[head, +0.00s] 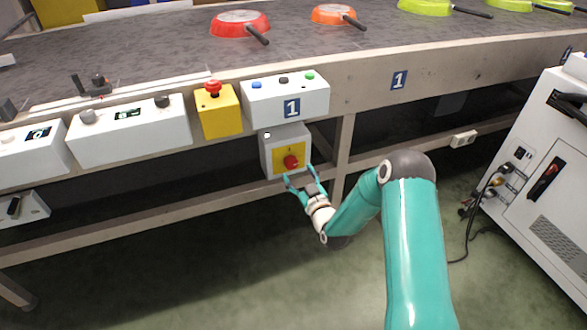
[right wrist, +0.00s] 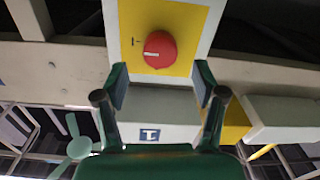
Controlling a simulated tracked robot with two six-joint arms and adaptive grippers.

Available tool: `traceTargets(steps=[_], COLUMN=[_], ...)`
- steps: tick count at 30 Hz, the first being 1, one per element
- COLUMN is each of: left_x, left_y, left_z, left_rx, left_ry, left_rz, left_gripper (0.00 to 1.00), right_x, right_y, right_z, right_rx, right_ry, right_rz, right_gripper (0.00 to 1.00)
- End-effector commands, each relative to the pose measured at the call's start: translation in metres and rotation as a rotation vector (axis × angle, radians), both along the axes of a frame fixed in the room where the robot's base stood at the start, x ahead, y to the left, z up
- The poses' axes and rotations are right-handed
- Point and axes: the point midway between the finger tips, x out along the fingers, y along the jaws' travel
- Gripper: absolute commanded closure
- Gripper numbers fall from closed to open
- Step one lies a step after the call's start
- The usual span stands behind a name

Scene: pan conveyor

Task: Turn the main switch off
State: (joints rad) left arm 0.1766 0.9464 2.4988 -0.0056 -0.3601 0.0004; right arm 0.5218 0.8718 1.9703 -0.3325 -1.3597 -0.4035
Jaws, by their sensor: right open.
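The main switch is a red rotary knob (head: 291,162) on a yellow plate of a grey box (head: 270,145) below the conveyor edge. In the right wrist view the red knob (right wrist: 160,49) is in clear sight. It bears a short, nearly level white line, and a small black mark stands beside it on the yellow plate (right wrist: 190,18). My right gripper (head: 300,174) is open and empty just in front of and below the knob. In the right wrist view its open fingers (right wrist: 160,82) are spread wider than the knob and appear apart from it. My left gripper is not in view.
Above the switch are a yellow box with a red button (head: 218,112) and a white button box labelled 1 (head: 287,100). The conveyor (head: 160,45) carries several coloured pans. A table leg (head: 343,150) stands close right of the switch. A white cabinet (head: 535,185) stands at right.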

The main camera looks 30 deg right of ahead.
Motion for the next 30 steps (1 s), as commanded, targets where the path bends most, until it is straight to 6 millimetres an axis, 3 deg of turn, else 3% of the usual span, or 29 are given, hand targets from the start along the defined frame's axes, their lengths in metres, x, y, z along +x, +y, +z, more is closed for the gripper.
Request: traceTargets(steps=[3, 9, 20, 30], left_x=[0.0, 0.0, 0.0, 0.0], left_y=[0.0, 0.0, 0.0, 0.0], left_z=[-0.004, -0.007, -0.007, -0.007], left_rx=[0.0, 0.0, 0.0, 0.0], left_ry=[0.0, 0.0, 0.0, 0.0], left_rz=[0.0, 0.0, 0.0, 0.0], left_gripper=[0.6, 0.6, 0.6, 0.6], right_x=[0.021, 0.04, 0.044, 0.044], right_y=[-0.004, -0.008, -0.01, -0.01], right_z=[-0.001, -0.001, -0.001, -0.001], right_rx=[-0.001, 0.001, 0.001, 0.0], right_ry=[-0.001, 0.0, 0.002, 0.001], right_rz=[0.0, 0.001, 0.0, 0.0], right_gripper=[0.3, 0.3, 0.3, 0.85])
